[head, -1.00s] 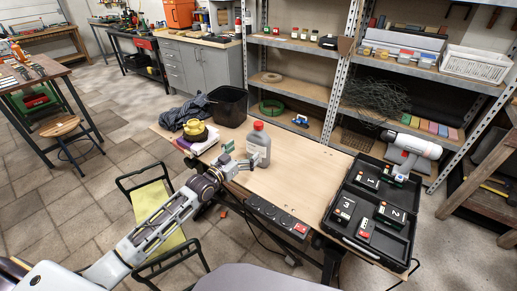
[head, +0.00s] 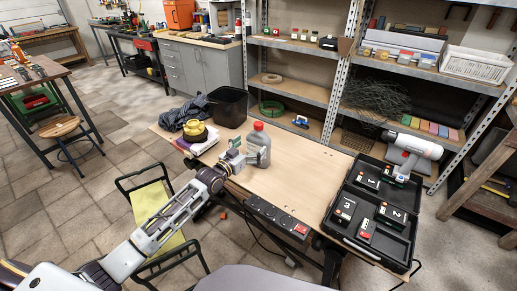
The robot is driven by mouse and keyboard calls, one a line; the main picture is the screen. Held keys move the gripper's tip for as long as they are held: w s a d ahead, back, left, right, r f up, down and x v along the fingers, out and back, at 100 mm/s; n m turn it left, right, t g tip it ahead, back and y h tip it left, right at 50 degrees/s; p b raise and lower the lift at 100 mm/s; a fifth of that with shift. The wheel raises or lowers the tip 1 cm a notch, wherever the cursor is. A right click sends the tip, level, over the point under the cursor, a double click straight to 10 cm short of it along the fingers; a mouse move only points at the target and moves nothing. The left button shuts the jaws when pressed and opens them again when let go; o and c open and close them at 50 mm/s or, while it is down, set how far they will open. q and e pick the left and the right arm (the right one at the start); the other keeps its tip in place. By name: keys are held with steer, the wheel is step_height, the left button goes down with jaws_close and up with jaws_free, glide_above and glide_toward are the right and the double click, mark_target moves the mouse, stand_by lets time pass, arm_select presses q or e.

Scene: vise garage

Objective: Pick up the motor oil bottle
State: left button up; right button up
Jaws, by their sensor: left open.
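The motor oil bottle (head: 260,147) is a grey bottle with a red cap, standing upright on the wooden workbench (head: 290,185). My left gripper (head: 246,152) reaches in from the left and is open, right at the left side of the bottle. Its fingers overlap the bottle's left edge in the head view. I cannot tell whether they touch it or are around it.
A black bin (head: 229,106) stands behind the bottle. The bench's middle is clear.

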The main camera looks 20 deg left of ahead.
mark_target(254, 143)
arm_select(q)
steer(key=shift+w+d, duration=0.1)
steer(key=shift+w, duration=0.05)
arm_select(e)
steer(key=shift+s+f, duration=0.1)
arm_select(q)
steer(key=shift+w+d, duration=0.15)
steer(key=shift+w, duration=0.35)
steer(key=shift+b+x, duration=0.55)
steer(key=shift+x, duration=1.15)
steer(key=shift+w, duration=0.15)
arm_select(e)
steer(key=r, duration=0.1)
steer(key=w+r, duration=0.1)
steer(key=a+r, duration=0.1)
steer(key=shift+w+r, duration=0.15)
steer(key=shift+w, duration=0.05)
steer(key=shift+s, duration=0.15)
arm_select(q)
steer(key=c, duration=1.2)
steer(key=shift+r, duration=0.1)
steer(key=shift+c, duration=0.6)
steer(key=shift+r, duration=0.1)
